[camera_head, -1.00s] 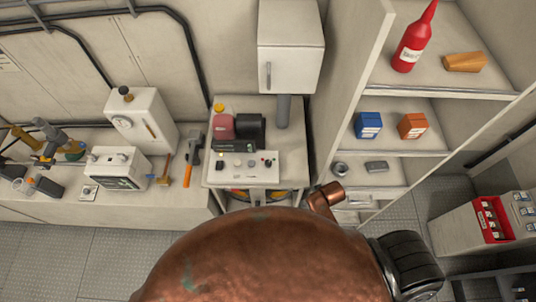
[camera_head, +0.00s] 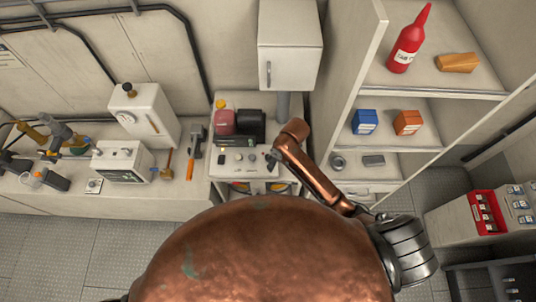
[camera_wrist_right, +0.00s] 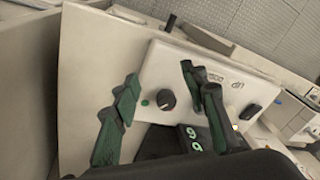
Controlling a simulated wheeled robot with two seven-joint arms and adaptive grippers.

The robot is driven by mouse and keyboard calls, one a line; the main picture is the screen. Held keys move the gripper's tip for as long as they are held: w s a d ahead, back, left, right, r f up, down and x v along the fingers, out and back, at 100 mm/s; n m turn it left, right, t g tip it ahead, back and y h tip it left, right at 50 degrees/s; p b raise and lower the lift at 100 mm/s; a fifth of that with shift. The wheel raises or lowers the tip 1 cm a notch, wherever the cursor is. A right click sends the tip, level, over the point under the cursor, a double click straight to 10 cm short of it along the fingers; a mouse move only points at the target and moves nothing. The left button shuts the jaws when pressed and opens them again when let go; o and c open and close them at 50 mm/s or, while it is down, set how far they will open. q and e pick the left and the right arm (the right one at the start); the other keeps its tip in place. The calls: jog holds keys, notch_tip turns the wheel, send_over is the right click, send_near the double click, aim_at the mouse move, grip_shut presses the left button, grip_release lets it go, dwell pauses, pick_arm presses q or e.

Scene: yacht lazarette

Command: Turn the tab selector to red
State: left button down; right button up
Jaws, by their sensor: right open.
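A pale control panel (camera_head: 232,171) stands on the middle counter, with small knobs along it; it also shows in the right wrist view (camera_wrist_right: 205,72). There, a round dark knob (camera_wrist_right: 166,99) with a reddish mark sits beside a green dot (camera_wrist_right: 145,102). I cannot tell for sure whether this knob is the tab selector. My right gripper (camera_head: 271,160) is over the panel's right part. Its green-black fingers (camera_wrist_right: 158,78) are spread in the wrist view, with the knob seen between them and nothing held. The right finger hides part of the panel. My left gripper is not in view.
A dark device (camera_head: 250,126) and a red bottle (camera_head: 224,121) stand behind the panel. A wall cabinet (camera_head: 290,45) hangs above. An orange-handled hammer (camera_head: 191,166) lies to the left. Shelves with a blue box (camera_head: 364,122) and an orange box (camera_head: 407,122) rise to the right.

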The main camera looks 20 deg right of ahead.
aim_at(268, 156)
jog(key=shift+n+g+h, duration=0.5)
jog(key=shift+g+h, duration=0.1)
jog(key=shift+h, duration=0.2)
jog(key=w+r, duration=0.1)
jog(key=w, duration=0.1)
jog(key=w+a+r, duration=0.1)
jog(key=w+r, duration=0.1)
jog(key=w+a+r, duration=0.1)
jog(key=w+r, duration=0.1)
jog(key=shift+r, duration=0.1)
jog(key=shift+a+f, duration=0.15)
jog(key=shift+f, duration=3.6)
grip_shut()
